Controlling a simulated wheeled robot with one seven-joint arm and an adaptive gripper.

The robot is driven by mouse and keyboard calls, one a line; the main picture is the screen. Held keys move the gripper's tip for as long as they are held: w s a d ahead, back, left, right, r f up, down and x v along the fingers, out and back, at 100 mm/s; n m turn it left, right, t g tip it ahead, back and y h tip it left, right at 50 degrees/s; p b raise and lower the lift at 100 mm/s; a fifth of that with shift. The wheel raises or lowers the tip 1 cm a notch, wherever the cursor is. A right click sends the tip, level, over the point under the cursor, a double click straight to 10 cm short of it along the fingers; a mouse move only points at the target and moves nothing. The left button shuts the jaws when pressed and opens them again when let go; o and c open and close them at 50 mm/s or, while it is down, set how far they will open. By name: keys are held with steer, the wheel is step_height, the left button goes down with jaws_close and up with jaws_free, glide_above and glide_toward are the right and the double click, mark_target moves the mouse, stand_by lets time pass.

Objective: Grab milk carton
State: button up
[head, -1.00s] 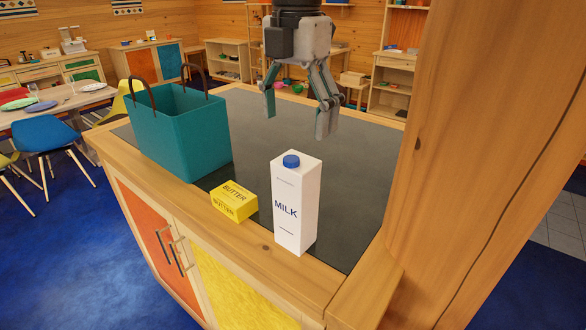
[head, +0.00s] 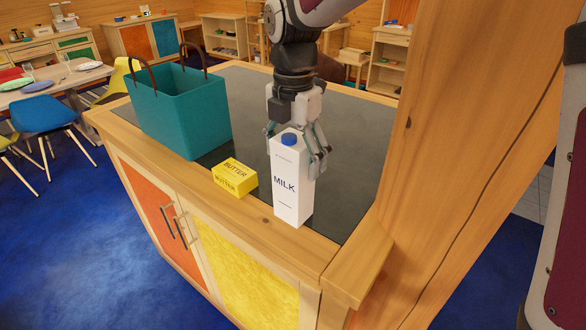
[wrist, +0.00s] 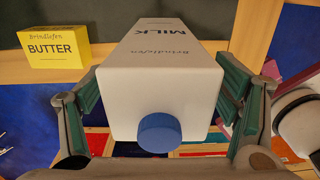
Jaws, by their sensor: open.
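The white milk carton (head: 291,190) with a blue cap stands upright near the front edge of the dark counter top. In the wrist view the carton (wrist: 165,75) fills the middle, its blue cap toward the camera. My gripper (head: 297,150) is just behind the carton in the head view and partly hidden by it. In the wrist view the open gripper (wrist: 162,110) has one finger on each side of the carton. A narrow gap shows near each finger; I cannot tell whether either touches.
A yellow butter box (head: 234,177) lies just left of the carton. A teal bag (head: 185,115) with brown handles stands farther left on the counter (head: 245,95). A thick wooden post (head: 460,150) rises close on the right. The counter behind the gripper is clear.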

jaws_close()
stand_by(0.3)
steer(key=shift+r, duration=0.1)
